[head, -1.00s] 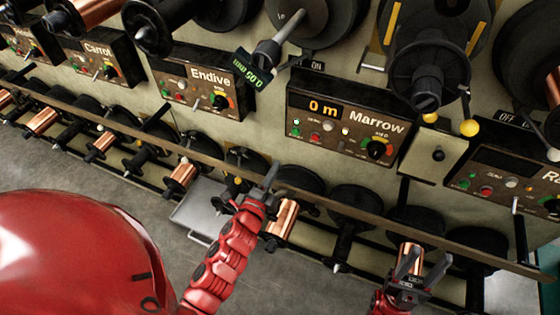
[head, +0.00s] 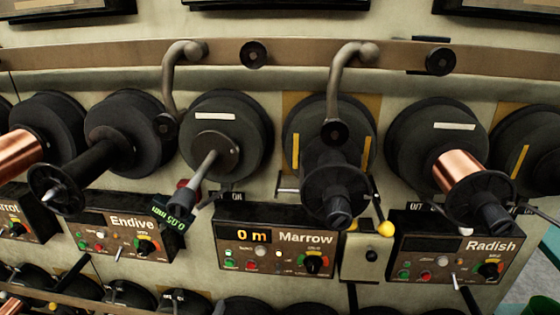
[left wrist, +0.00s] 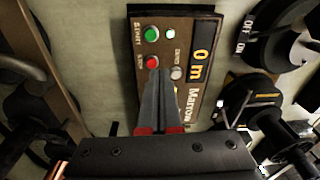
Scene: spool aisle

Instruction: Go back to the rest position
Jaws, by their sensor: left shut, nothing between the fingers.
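My left gripper (left wrist: 162,85) shows in the left wrist view with its two grey fingers together and nothing between them. Behind the fingertips is the Marrow panel (left wrist: 202,100), turned sideways in that view, with its red button beside the tips. I cannot tell the gap between tips and panel. The fingers hide part of the panel's lower right. In the head view the Marrow panel (head: 277,265) reads "0 m", and I make out neither gripper there. My right gripper is in neither current view.
The Endive panel (head: 118,236) is to the left and the Radish panel (head: 450,262) to the right. Above them, spool holders stick out of the wall, one with a copper spool (head: 458,172). A yellow-knobbed lever (head: 385,229) stands right of Marrow. A lower rail runs below.

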